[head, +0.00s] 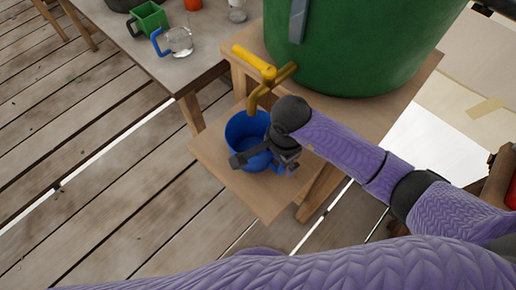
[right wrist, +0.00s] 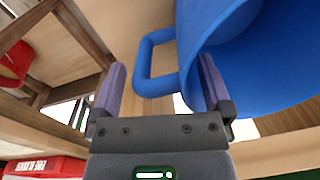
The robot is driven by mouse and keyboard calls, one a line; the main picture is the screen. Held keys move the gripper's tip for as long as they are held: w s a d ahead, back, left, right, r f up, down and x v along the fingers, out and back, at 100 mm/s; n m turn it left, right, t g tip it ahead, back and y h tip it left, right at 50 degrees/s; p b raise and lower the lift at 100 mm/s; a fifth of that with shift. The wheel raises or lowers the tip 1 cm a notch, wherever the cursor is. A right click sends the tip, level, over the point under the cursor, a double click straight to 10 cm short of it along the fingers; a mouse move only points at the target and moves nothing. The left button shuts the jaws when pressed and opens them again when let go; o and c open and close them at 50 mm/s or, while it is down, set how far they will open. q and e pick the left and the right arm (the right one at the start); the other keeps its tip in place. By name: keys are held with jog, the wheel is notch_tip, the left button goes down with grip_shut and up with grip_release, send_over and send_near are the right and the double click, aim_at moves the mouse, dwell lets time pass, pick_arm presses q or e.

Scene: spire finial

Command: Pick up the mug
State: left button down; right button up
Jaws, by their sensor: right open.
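A blue mug (head: 243,128) stands on a low wooden shelf, below a yellow tap. In the right wrist view the mug (right wrist: 275,75) fills the upper right, with its loop handle (right wrist: 144,62) pointing left. My right gripper (head: 266,158) is at the near side of the mug and hides part of it. In the right wrist view my right gripper (right wrist: 162,88) is open, with the handle showing between its two fingers. The right finger overlaps the mug's wall in the picture; I cannot tell if they touch. My left gripper is not in view.
A green barrel (head: 360,45) with the yellow tap (head: 254,62) stands behind the shelf (head: 226,178). A table (head: 172,68) at the upper left holds a glass mug with a blue handle (head: 180,41) and a green container (head: 149,18). Red objects (right wrist: 15,62) show left in the wrist view.

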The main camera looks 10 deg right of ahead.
jog(key=shift+f, duration=0.75)
jog(key=shift+r, duration=0.1)
grip_shut()
jog(key=shift+r, duration=0.1)
